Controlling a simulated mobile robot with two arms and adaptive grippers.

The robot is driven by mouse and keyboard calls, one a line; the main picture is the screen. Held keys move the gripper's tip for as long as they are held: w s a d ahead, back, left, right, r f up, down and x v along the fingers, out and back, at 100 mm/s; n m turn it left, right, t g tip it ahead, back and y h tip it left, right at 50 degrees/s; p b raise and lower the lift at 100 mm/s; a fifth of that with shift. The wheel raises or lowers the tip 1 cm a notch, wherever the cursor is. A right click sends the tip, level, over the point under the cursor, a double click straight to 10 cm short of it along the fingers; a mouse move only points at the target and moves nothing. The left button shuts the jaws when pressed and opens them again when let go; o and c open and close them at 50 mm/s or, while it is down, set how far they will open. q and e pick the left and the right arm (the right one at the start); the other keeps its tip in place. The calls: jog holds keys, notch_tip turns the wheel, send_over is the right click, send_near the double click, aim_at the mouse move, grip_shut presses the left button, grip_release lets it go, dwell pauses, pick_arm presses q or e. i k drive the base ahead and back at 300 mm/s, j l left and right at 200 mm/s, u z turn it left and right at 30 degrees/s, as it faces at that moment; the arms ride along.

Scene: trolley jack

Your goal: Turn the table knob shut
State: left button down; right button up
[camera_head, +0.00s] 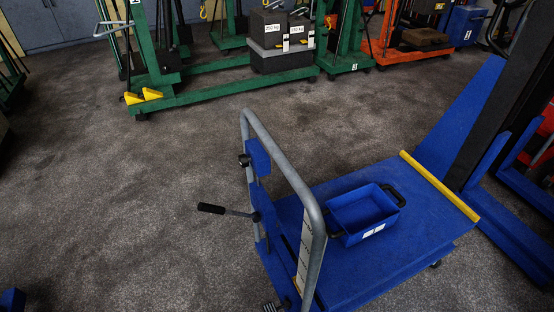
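A blue lift-table trolley (372,262) stands at the lower right, with a grey tubular push handle (281,153) rising at its left end. A small black knob (244,160) sits at the left side of the handle, beside an upper blue plate (258,157). Lower down, a lever with a black grip (211,208) sticks out to the left from a second blue plate. I cannot tell whether the knob is open or shut. Neither of my grippers is in view, and nothing is seen touching the knob or lever.
A blue bin (362,215) with black handles sits on the trolley top, near a yellow edge strip (438,185). A blue lift with a dark mast (510,90) stands close at right. Green lifting frames (225,92) and weights (283,58) stand behind. Grey floor left of the trolley is clear.

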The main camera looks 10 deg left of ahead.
aim_at(244, 160)
jog(key=i+j+z, duration=0.15)
jog(key=j+z, duration=0.2)
jog(key=j, duration=0.3)
jog(key=j+z, duration=0.4)
jog(key=j, duration=0.2)
jog(key=j+z, duration=0.35)
jog(key=j, duration=0.35)
